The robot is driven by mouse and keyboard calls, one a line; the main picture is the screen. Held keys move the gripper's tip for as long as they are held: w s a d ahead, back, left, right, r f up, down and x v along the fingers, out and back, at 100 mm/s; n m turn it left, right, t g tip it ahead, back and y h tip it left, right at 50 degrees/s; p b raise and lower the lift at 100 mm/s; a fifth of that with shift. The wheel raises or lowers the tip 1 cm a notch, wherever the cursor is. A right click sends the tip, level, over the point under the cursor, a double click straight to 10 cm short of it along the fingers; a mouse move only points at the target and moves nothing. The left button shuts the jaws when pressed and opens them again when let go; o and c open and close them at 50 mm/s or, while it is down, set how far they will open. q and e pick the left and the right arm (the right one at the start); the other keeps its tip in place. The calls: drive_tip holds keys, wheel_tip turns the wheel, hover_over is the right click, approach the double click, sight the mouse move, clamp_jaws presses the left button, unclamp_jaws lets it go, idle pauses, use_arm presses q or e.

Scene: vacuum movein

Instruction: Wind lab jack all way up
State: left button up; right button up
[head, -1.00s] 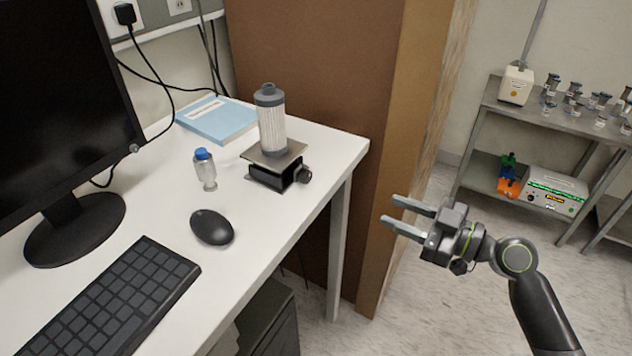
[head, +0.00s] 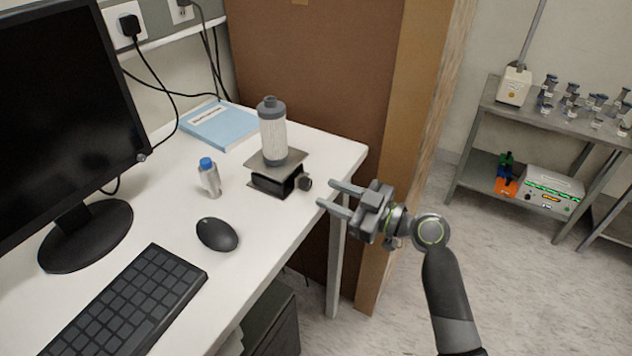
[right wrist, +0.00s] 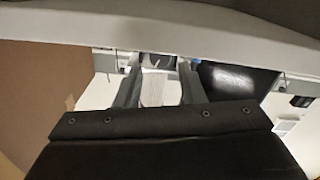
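The lab jack (head: 273,178) stands on the white desk near its right edge, with a flat metal top plate, a dark body and a black knob (head: 305,183) on its right side. A grey and white filter cylinder (head: 272,135) stands upright on the plate. My right gripper (head: 325,195) is open and empty, just right of the knob and apart from it, fingers pointing left towards the jack. In the right wrist view the open fingers (right wrist: 157,85) frame a pale cylindrical shape between and beyond them. My left gripper is not in view.
On the desk (head: 270,232) are a blue-capped bottle (head: 209,178), a mouse (head: 217,234), a keyboard (head: 130,305), a monitor (head: 65,120) and a blue book (head: 220,124). A brown panel (head: 310,75) rises behind the desk. A metal shelf (head: 500,115) stands at the right.

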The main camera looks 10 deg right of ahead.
sight(310, 186)
drive_tip(key=shift+p+x, duration=0.4)
drive_tip(key=shift+x, duration=1.85)
drive_tip(key=c, duration=0.7)
